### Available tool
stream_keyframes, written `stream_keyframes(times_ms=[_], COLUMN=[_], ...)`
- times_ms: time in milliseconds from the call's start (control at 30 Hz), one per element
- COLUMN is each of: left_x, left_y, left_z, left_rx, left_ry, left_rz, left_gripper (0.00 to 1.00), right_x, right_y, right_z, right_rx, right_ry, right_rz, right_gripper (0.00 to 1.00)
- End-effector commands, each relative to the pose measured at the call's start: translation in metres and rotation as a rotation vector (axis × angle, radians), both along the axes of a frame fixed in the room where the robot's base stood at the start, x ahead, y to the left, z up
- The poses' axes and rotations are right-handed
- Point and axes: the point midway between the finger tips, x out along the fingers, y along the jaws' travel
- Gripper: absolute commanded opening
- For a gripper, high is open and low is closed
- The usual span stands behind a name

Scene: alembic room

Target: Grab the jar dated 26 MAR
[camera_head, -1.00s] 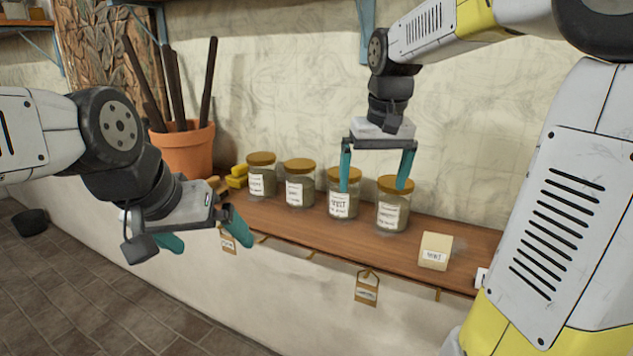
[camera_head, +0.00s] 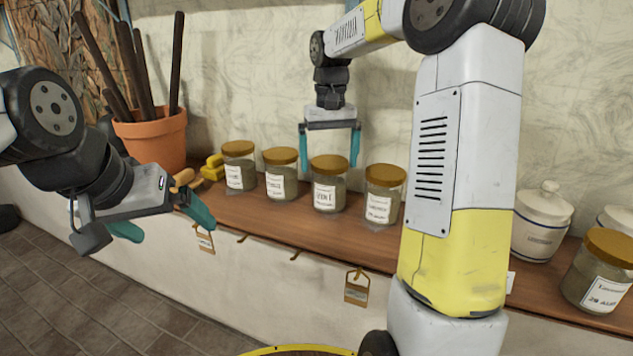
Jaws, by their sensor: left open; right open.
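Several glass jars with tan lids and white labels stand in a row on the wooden shelf: a first jar (camera_head: 239,170), a second jar (camera_head: 281,176), a third jar (camera_head: 328,186) and a fourth jar (camera_head: 383,196). Another labelled jar (camera_head: 600,275) stands at the far right; its lower line seems to start with 28 or 20, blurred. I cannot read 26 MAR on any label. My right gripper (camera_head: 331,158) is open and empty, pointing down above and behind the third jar's lid. My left gripper (camera_head: 165,225) is open and empty in front of the shelf's left end.
A white lidded crock (camera_head: 541,222) stands at the right. Paper tags (camera_head: 356,287) hang from the shelf's front edge. My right arm hides part of the shelf's right.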

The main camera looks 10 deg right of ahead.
Motion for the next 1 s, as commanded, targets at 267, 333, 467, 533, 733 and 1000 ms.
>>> stream_keyframes(times_ms=[267, 333, 467, 533, 733, 1000], left_x=[0.0, 0.0, 0.0, 0.0, 0.0, 0.0], left_y=[0.0, 0.0, 0.0, 0.0, 0.0, 0.0], left_z=[0.0, 0.0, 0.0, 0.0, 0.0, 0.0], left_rx=[0.0, 0.0, 0.0, 0.0, 0.0, 0.0], left_ry=[0.0, 0.0, 0.0, 0.0, 0.0, 0.0], left_rz=[0.0, 0.0, 0.0, 0.0, 0.0, 0.0], left_gripper=[1.0, 1.0, 1.0, 1.0, 1.0, 1.0], right_x=[-0.002, -0.003, -0.003, -0.003, -0.003, -0.003], right_y=[-0.001, -0.001, -0.001, -0.001, -0.001, -0.001], right_z=[-0.034, -0.045, -0.063, -0.069, -0.071, -0.071], right_rx=[0.001, 0.001, 0.0, 0.001, 0.001, 0.001], right_ry=[0.004, 0.005, 0.003, 0.003, 0.0, 0.0], right_rz=[-0.001, 0.0, 0.001, 0.0, 0.0, 0.0], right_gripper=[1.0, 1.0, 1.0, 1.0, 1.0, 0.59])
